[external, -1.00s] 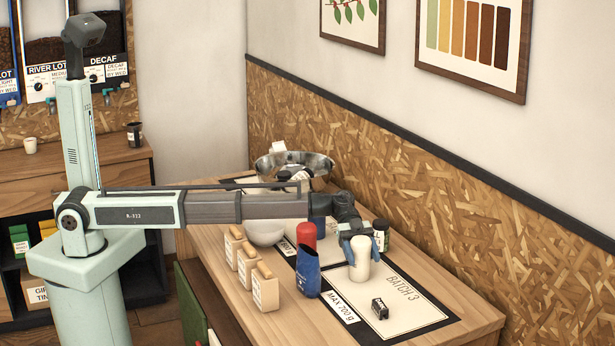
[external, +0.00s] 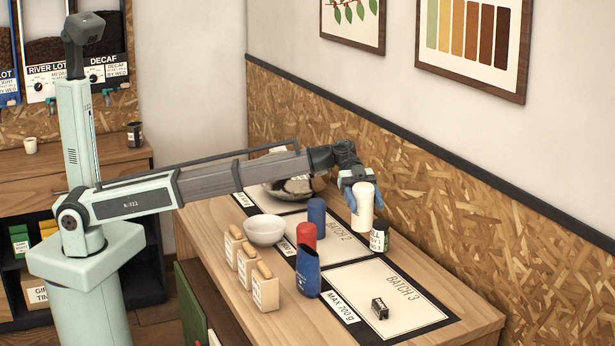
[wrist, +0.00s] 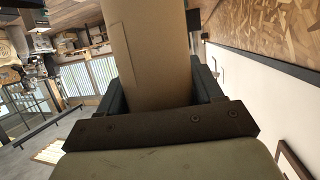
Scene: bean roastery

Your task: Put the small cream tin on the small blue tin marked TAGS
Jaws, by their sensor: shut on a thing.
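The cream tin (external: 364,213) is upright in my gripper (external: 359,196), raised above the far side of the table. The blue fingers are shut on it. In the wrist view the tin (wrist: 150,50) looks tan and fills the space between the dark fingers. A small blue tin (external: 317,211) stands upright on the mat, left of the held tin and apart from it. No TAGS marking can be read on it from here.
A red tin (external: 306,234) and an open dark-blue container (external: 308,272) stand near the blue tin. A dark-lidded jar (external: 379,236) is below and right of my gripper. A white bowl (external: 265,230) stands left, a metal bowl (external: 283,190) behind. The BATCH 3 panel (external: 365,285) is mostly clear.

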